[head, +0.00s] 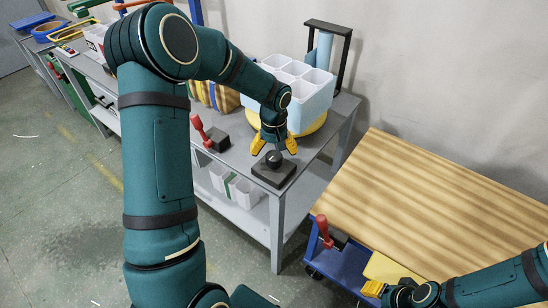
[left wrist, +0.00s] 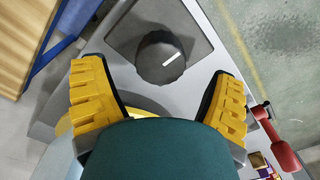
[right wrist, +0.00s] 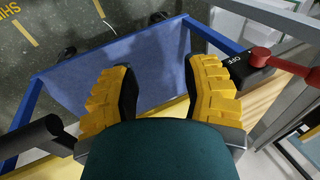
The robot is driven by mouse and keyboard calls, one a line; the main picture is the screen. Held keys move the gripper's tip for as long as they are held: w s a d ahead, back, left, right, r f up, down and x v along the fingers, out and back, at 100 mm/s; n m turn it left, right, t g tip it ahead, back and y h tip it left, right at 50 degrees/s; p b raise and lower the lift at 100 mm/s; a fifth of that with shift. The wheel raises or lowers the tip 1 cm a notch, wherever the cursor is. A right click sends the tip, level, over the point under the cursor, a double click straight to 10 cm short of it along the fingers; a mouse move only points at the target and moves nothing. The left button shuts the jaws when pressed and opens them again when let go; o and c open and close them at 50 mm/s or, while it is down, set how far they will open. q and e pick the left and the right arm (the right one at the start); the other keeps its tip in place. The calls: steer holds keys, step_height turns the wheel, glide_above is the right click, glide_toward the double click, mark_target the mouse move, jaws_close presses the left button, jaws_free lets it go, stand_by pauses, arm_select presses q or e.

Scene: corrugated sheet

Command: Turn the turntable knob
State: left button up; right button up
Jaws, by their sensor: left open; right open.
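The turntable knob (head: 273,158) is a round black knob on a dark square base near the front corner of the grey table. In the left wrist view the knob (left wrist: 161,57) shows a white pointer mark on top. The yellow turntable (head: 316,126) sits behind it, under a pale compartmented bin (head: 318,98). My left gripper (head: 274,146) is open, with its yellow fingers pointing down just behind and above the knob; in the left wrist view the fingers (left wrist: 157,78) stand either side, apart from it. My right gripper (head: 372,288) is open and empty beside the wooden-topped cart.
A red-handled lever on a black box (head: 217,139) stands left of the knob. Another red lever (head: 323,228) is on the blue cart, and shows in the right wrist view (right wrist: 262,57). The wooden top (head: 430,200) is clear. White bins (head: 245,193) are on the lower shelf.

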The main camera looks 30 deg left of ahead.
arm_select(q)
steer(key=shift+f, duration=1.15)
steer(key=c, duration=1.2)
steer(key=shift+m, duration=0.3)
steer(key=m+p, duration=0.1)
steer(key=m, duration=0.3)
steer(key=shift+r+m, duration=0.1)
steer(key=shift+m, duration=0.2)
steer(key=m+p, duration=0.1)
steer(key=m, duration=0.3)
steer(key=shift+d+m+p, duration=0.1)
steer(key=shift+m+p, duration=0.2)
steer(key=shift+p, duration=0.1)
